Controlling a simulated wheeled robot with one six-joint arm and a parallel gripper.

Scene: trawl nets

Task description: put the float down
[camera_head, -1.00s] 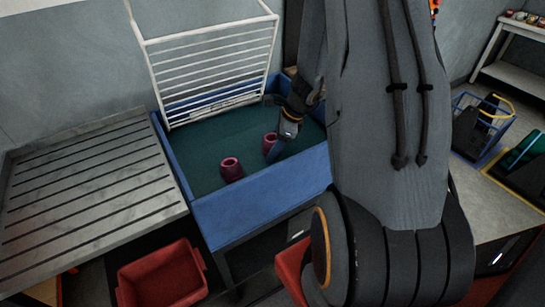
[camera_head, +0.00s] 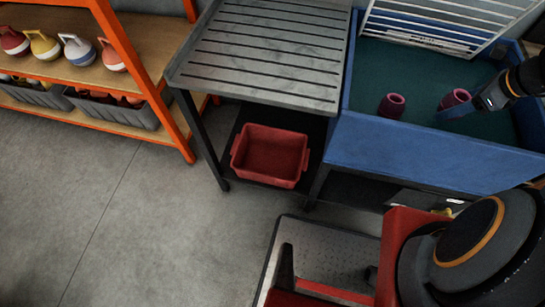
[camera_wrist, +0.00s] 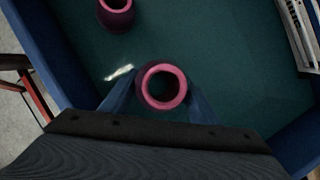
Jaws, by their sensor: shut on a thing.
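A magenta hollow float (camera_head: 455,97) is between the fingers of my gripper (camera_head: 461,105), inside the blue-walled tub (camera_head: 430,150). In the wrist view the float (camera_wrist: 163,70) stands roughly upright, its pink ring opening facing the camera, with a blue finger on each side. My gripper (camera_wrist: 163,98) is shut on it. I cannot tell whether its base touches the tub's dark green floor (camera_wrist: 225,50). A second magenta float (camera_head: 392,105) stands on that floor to the left, apart from the held one; it also shows in the wrist view (camera_wrist: 115,14).
A slatted grey table (camera_head: 265,50) adjoins the tub, with a red bin (camera_head: 270,155) on its lower shelf. A white rack (camera_head: 440,25) leans at the tub's back. An orange-framed shelf (camera_head: 135,65) holds several coloured floats. Grey floor at left is clear.

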